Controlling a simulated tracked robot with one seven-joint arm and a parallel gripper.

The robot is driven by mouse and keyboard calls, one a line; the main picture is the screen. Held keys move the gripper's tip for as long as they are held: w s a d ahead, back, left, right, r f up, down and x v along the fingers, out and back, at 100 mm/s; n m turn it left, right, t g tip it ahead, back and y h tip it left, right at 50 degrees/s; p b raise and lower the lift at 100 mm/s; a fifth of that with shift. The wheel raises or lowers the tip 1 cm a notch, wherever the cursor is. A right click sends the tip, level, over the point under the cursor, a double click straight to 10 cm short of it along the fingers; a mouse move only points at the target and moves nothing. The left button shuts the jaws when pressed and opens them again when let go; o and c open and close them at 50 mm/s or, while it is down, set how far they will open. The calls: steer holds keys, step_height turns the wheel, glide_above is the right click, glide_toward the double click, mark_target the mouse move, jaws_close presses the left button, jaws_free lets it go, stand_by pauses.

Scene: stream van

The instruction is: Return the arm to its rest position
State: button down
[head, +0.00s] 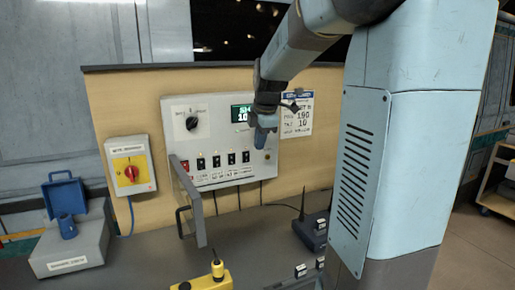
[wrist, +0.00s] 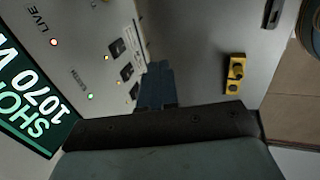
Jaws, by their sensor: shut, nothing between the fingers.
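My arm reaches from the upper right across the head view. My gripper (head: 263,133) hangs in front of the right part of the grey control panel (head: 215,110). In the wrist view my gripper (wrist: 157,84) has its two blue fingers together, with nothing between them. The panel's green display (wrist: 25,95) fills the left of the wrist view. A row of switches (wrist: 126,71) lies just left of the fingers. I cannot tell whether the fingers touch the panel.
A yellow device (head: 208,281), a dark box with an antenna (head: 311,230) and a grey box with a blue lid (head: 70,245) are on the bench. A red knob box (head: 131,170) is on the board.

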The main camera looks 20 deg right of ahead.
steer(key=shift+s+r, duration=0.1)
steer(key=shift+s, duration=0.05)
stand_by(0.4)
steer(key=s+a+m+t, duration=0.1)
steer(key=s+a+m, duration=0.2)
steer(key=s+m, duration=0.6)
steer(key=s+a+f+m, duration=0.1)
steer(key=s+a+m, duration=0.3)
steer(key=s+m, duration=0.5)
steer(key=s, duration=0.7)
steer(key=shift+s+a+t, duration=0.3)
steer(key=shift+t, duration=0.1)
steer(key=shift+d, duration=0.1)
